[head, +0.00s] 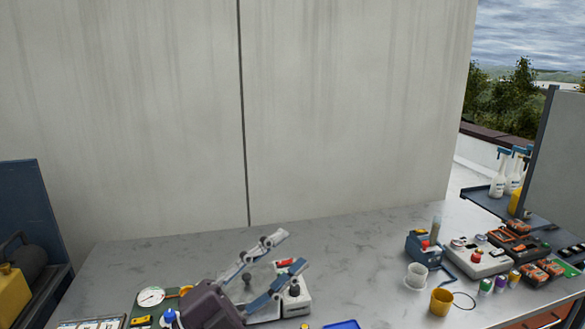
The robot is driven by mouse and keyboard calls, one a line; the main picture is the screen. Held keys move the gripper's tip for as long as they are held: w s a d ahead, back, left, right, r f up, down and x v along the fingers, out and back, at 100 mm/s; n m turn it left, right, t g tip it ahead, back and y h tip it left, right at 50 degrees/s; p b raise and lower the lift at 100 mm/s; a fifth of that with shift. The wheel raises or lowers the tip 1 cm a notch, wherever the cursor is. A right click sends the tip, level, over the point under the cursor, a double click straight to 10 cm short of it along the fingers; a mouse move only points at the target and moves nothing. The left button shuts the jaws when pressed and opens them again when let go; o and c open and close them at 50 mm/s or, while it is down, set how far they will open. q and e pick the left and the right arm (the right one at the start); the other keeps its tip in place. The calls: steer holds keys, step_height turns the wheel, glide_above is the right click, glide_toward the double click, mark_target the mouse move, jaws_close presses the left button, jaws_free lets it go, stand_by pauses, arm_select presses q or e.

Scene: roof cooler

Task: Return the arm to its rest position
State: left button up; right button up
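My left gripper (291,252) is in the lower middle of the head view, above the front part of the grey worktop (345,245). Its two grey and blue fingers are spread wide apart, pointing up and to the right. I see nothing held between them. Its dark wrist covers part of the bench. Behind and below the fingers is a pale device with a black knob (294,290), partly hidden by the gripper. A small red item shows near the upper finger. My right gripper is not in this view.
A round white gauge (151,296) lies left of my wrist. On the right stand a clear cup (416,276), a yellow cup (441,302), a blue device (425,248), a grey box with knobs (477,258) and orange-black packs. Spray bottles stand at far right. The back middle worktop is clear.

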arm_select(q)
steer(key=w+a+f+n+t+y, duration=0.3)
steer(key=a+f+n+t+y, duration=0.2)
steer(key=a+f+n+y, duration=1.15)
steer(key=s+a+f+n+g+y, duration=0.3)
steer(key=s+a+f+n+g, duration=0.15)
steer(key=s+f+n, duration=0.35)
steer(key=s+d+f+m+g+h, duration=0.1)
steer(key=s+f+g, duration=0.5)
steer(key=s, duration=0.4)
steer(key=s+d+f+m+g, duration=0.1)
steer(key=s+f+g, duration=0.3)
steer(key=s+f, duration=0.55)
steer(key=s+f+g, duration=0.1)
steer(key=s+f, duration=0.2)
steer(key=f, duration=2.3)
steer(key=s+a+f+g, duration=0.1)
steer(key=s+a+f, duration=0.2)
steer(key=s+f, duration=1.3)
steer(key=shift+s, duration=0.65)
